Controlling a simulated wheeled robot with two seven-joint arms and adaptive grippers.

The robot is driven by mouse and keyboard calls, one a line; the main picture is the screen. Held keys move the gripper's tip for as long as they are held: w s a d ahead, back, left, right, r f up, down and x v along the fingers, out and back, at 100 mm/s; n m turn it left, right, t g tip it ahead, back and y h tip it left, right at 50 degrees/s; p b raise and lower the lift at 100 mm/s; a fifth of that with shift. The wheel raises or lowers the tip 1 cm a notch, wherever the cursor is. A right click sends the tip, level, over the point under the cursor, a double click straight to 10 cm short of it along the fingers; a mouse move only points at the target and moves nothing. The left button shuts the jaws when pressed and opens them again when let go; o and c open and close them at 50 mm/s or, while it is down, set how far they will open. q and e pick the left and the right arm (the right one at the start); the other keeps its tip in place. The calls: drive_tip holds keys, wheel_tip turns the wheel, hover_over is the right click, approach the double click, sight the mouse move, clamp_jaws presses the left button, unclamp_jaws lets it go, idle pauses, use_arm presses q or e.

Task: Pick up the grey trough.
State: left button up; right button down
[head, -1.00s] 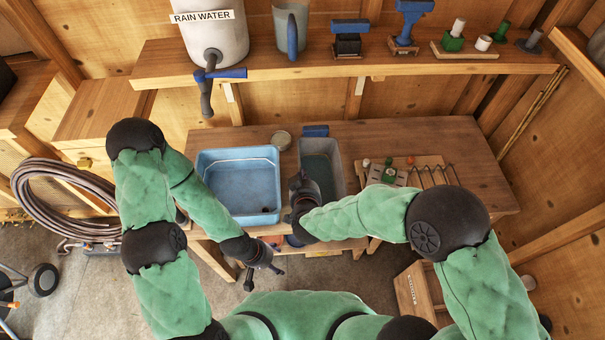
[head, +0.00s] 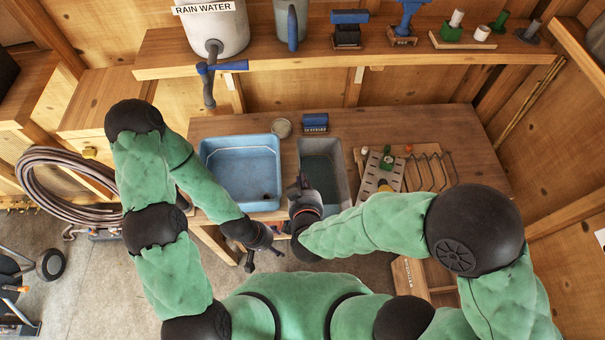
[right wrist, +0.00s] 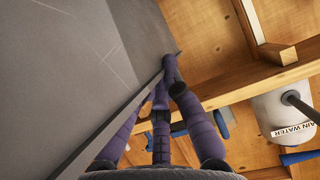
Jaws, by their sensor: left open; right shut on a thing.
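The grey trough (head: 318,147) is at the middle of the bench, right of the blue basin, its open top facing up with a dark inside. My right gripper (head: 302,184) is shut on its near left rim. In the right wrist view the fingers (right wrist: 167,82) close around the edge of the large grey wall (right wrist: 60,70). Whether the trough's base touches the bench cannot be told. My left gripper (head: 262,258) is open and empty, low in front of the bench, below the blue basin.
The blue basin (head: 205,165) stands close on the left. A tray with a wire rack (head: 440,170) is close on the right. A shelf (head: 280,64) runs above the back; the bench's far right is clear.

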drive_tip(key=shift+p+v, duration=0.3)
drive_tip(key=shift+v, duration=0.9)
drive_tip(key=shift+a, duration=0.1)
drive_tip(key=shift+a+r, duration=0.1)
